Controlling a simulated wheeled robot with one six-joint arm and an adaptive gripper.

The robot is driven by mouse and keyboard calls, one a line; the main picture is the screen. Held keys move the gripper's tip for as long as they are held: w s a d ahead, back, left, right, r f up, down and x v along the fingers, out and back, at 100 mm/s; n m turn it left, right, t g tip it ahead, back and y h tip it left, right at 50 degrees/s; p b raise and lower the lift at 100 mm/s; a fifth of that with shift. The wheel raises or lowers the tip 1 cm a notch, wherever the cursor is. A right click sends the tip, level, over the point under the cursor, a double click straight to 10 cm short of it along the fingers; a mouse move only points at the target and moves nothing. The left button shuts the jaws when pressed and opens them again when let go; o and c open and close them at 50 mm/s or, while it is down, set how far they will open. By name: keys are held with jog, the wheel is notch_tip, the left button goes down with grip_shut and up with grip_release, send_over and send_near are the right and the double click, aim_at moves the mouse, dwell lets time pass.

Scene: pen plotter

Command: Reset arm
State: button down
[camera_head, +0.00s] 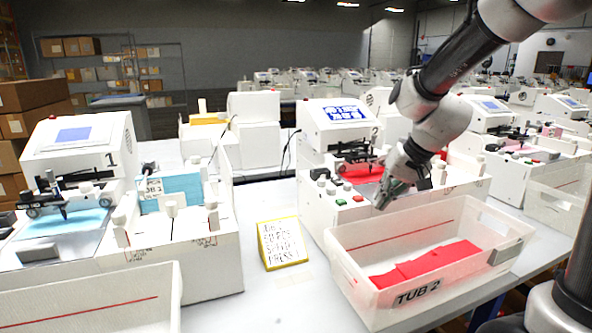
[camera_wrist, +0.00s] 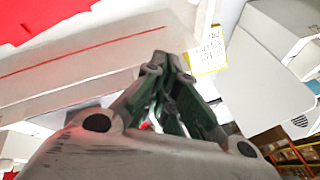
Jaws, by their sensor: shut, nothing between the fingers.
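My gripper (camera_head: 384,203) is shut and empty. In the head view it hangs just above the back left rim of the white tub marked TUB 2 (camera_head: 345,246), in front of plotter 2 (camera_head: 330,140). In the wrist view my gripper's fingers (camera_wrist: 160,62) come together at the tips, with the tub's wall and red line (camera_wrist: 75,58) beside them. Several red sheets (camera_head: 425,264) lie in the tub. A red sheet (camera_head: 362,173) also shows on plotter 2's bed, partly hidden by my arm.
A yellow-edged sign (camera_head: 283,244) stands left of the tub; it also shows in the wrist view (camera_wrist: 207,50). Plotter 1 (camera_head: 80,150) with blue sheets (camera_head: 182,187) and another tub (camera_head: 95,298) are at the left. Bare table (camera_head: 265,300) lies between the tubs.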

jog(key=s+d+r+h, duration=0.1)
jog(key=s+d+r, duration=0.1)
jog(key=s+d, duration=0.2)
jog(key=s+d+r+n+h, duration=0.1)
jog(key=s+d, duration=0.3)
jog(key=s, duration=0.7)
jog(key=s+d+r+h, duration=0.1)
jog(key=s+d+r, duration=0.3)
jog(key=s, duration=0.3)
jog(key=shift+s+d+n+h, duration=0.2)
jog(key=shift+n+h, duration=0.2)
